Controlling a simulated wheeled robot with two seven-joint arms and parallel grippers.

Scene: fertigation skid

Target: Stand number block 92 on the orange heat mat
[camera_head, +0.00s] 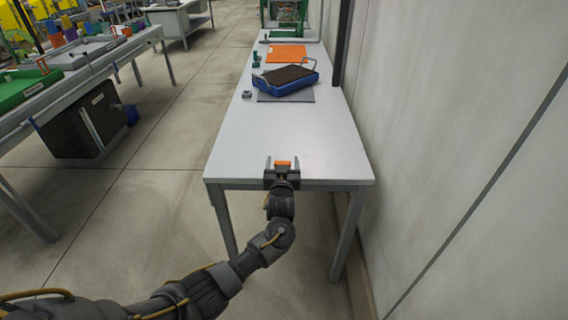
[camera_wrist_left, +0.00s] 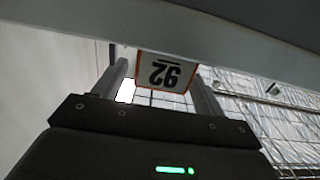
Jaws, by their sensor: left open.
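Number block 92 (camera_head: 283,163) is a small orange block at the near edge of the white table (camera_head: 240,150). In the left wrist view, its white face (camera_wrist_left: 166,73) has an orange border and a black 92 that appears upside down. My left gripper (camera_head: 282,160) is open, with one finger on each side of the block. A gap shows beside the left finger; whether the right finger touches the block is unclear. The orange heat mat (camera_head: 286,54) lies flat near the table's far end. My right gripper is not in view.
A blue tray (camera_head: 269,91) with dark contents and handles sits partly on a grey mat (camera_head: 302,97), between block and orange mat. Small items (camera_head: 247,94) lie along the left edge. A green frame (camera_head: 265,14) stands behind. A wall (camera_head: 440,130) runs along the right. The near tabletop is clear.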

